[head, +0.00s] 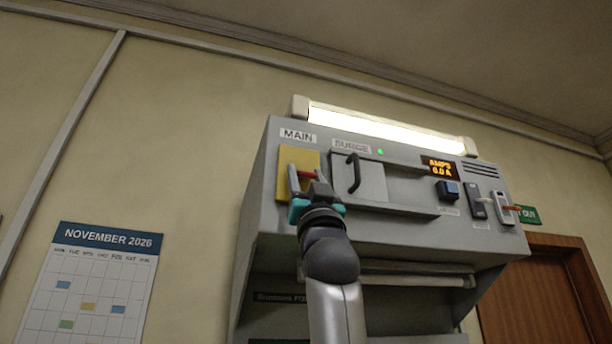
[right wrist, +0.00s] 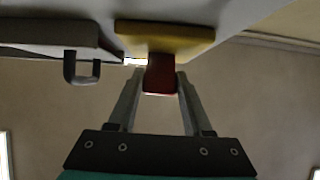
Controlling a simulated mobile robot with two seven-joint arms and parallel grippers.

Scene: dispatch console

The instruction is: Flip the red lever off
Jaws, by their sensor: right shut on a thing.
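The red lever (head: 307,173) sits on a yellow plate (head: 286,158) under the MAIN label on the grey console (head: 258,200). My right gripper (head: 305,183) reaches up to it from below and covers part of it in the head view. In the right wrist view, the red lever (right wrist: 160,74) stands between the two grey fingers of my gripper (right wrist: 157,85), which is shut on it. The yellow plate (right wrist: 190,40) is just behind. My left gripper is not in view.
Right of the lever is a SURGE panel with a black handle (head: 354,172). A ledge (head: 390,208) juts out below.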

